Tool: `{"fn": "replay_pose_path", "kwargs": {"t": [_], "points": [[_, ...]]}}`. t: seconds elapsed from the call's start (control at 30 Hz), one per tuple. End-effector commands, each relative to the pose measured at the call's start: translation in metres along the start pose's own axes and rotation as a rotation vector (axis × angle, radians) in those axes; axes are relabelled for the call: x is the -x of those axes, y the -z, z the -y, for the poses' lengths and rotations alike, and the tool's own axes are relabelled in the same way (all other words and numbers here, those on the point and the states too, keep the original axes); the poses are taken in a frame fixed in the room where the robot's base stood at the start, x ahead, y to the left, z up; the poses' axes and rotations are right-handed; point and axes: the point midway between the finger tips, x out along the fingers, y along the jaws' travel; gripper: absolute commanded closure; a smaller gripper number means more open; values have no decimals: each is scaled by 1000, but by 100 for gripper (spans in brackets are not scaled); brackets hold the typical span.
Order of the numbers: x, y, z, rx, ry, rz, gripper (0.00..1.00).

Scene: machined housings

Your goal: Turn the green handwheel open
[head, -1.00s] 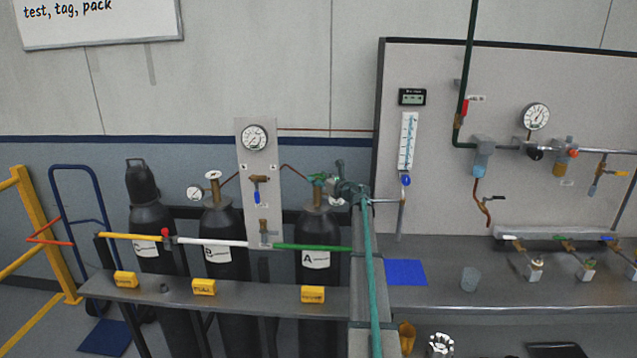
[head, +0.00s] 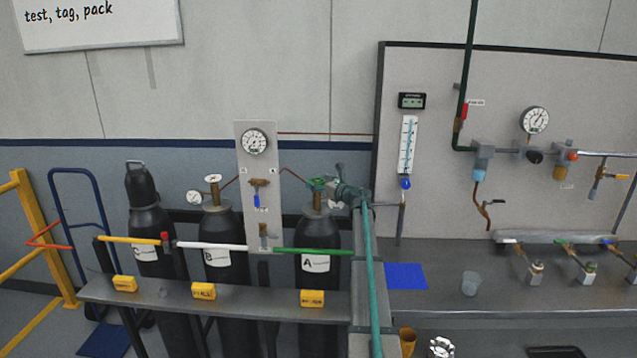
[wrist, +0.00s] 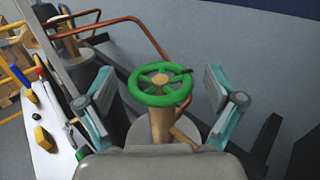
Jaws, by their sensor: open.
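The green handwheel (wrist: 160,84) sits on top of a brass valve stem (wrist: 160,124) in the wrist view. In the head view the handwheel (head: 317,182) is small, on top of the black cylinder labelled A (head: 318,236). My gripper (wrist: 159,92) is open, with one finger on each side of the handwheel and visible gaps between the fingers and the rim. In the head view my gripper (head: 337,185) is at the right of the handwheel and partly overlaps it. I cannot tell from the wrist view how level the fingers are with the rim.
Copper pipes (wrist: 128,22) run just beyond the handwheel. A gauge panel (head: 257,210) stands left of cylinder A. Cylinder B (head: 222,228) and cylinder C (head: 150,225) stand further left. A shelf with yellow blocks (head: 312,298) runs in front, and a green bar (head: 312,251) crosses cylinder A.

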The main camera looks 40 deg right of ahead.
Motion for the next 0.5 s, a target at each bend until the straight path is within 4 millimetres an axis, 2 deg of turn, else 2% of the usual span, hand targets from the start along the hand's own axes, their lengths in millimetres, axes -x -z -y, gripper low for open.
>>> {"fn": "replay_pose_path", "kwargs": {"t": [0.17, 0.5], "points": [[14, 0, -1, 0, 1, 0, 7], [76, 0, -2, 0, 2, 0, 7]]}}
